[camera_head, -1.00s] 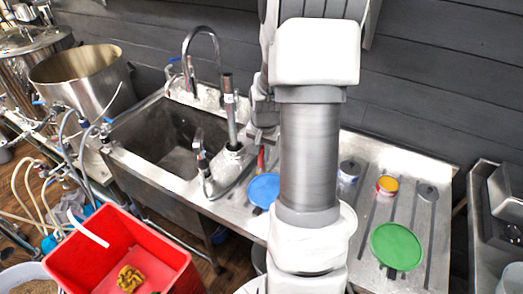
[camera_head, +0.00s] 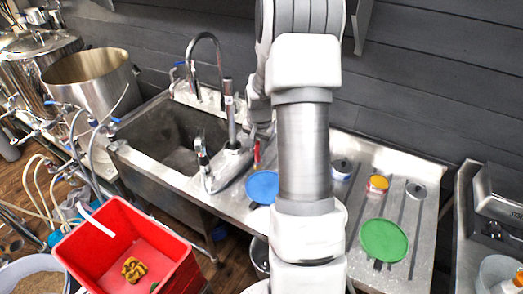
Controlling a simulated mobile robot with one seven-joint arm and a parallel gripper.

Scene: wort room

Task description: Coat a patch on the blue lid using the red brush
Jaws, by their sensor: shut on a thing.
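The blue lid (camera_head: 262,188) lies flat on the steel counter (camera_head: 233,205), just right of the sink; my arm is close to its right edge in the picture. The red brush (camera_head: 257,153) shows as a thin red upright piece just behind the lid. My gripper (camera_head: 260,134) is above it, partly hidden behind my arm, and is shut on the red brush. The brush's lower end is small and unclear, so I cannot tell whether it touches the lid.
A green lid (camera_head: 384,240) lies on the counter to the right. Behind it are a small orange-yellow pot (camera_head: 377,184) and a grey-blue can (camera_head: 342,169). The sink (camera_head: 170,140) with its taps is to the left. A red bin (camera_head: 112,240) stands in front.

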